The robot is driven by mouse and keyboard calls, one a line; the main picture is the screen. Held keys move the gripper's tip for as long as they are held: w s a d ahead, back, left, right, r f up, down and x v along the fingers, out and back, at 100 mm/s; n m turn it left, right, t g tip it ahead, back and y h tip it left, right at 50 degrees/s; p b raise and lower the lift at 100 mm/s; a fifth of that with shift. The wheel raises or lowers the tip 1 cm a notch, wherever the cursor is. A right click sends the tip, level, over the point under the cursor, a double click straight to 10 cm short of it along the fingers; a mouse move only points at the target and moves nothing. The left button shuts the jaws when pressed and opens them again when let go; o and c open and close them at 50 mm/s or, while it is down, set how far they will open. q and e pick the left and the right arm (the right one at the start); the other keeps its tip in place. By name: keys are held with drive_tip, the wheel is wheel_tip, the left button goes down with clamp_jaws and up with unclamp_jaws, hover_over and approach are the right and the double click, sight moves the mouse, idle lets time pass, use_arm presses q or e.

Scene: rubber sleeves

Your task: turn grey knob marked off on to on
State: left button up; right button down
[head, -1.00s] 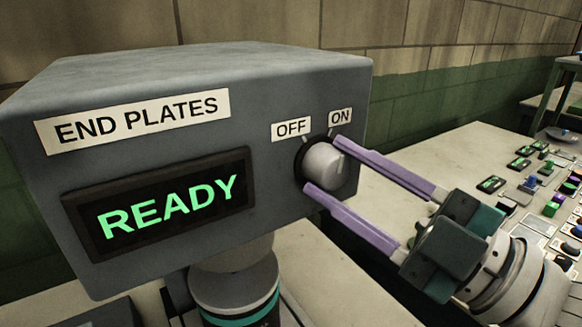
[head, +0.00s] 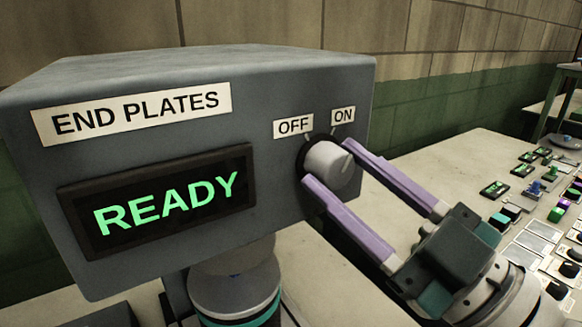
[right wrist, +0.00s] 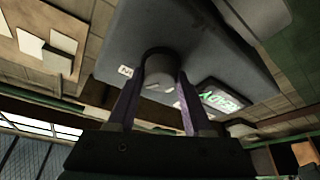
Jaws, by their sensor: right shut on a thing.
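A grey knob (head: 328,164) sits on the front of a grey box (head: 150,75), below an OFF label (head: 293,126) and an ON label (head: 343,115). A pale mark on the knob's face points up and right, toward ON. My right gripper (head: 332,163) is shut on the knob, with one purple finger on each side. The knob between the fingers also shows in the right wrist view (right wrist: 160,72). My left gripper is not in view.
The box bears an END PLATES label (head: 135,112) and a lit READY display (head: 165,203). It stands on a round column. A pale table (head: 450,165) at the right holds several small coloured parts and trays.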

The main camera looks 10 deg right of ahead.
drive_tip(key=shift+c, duration=1.6)
unclamp_jaws()
drive_tip(key=b+v, duration=0.2)
drive_tip(key=v, duration=0.8)
drive_tip(key=shift+b, duration=0.4)
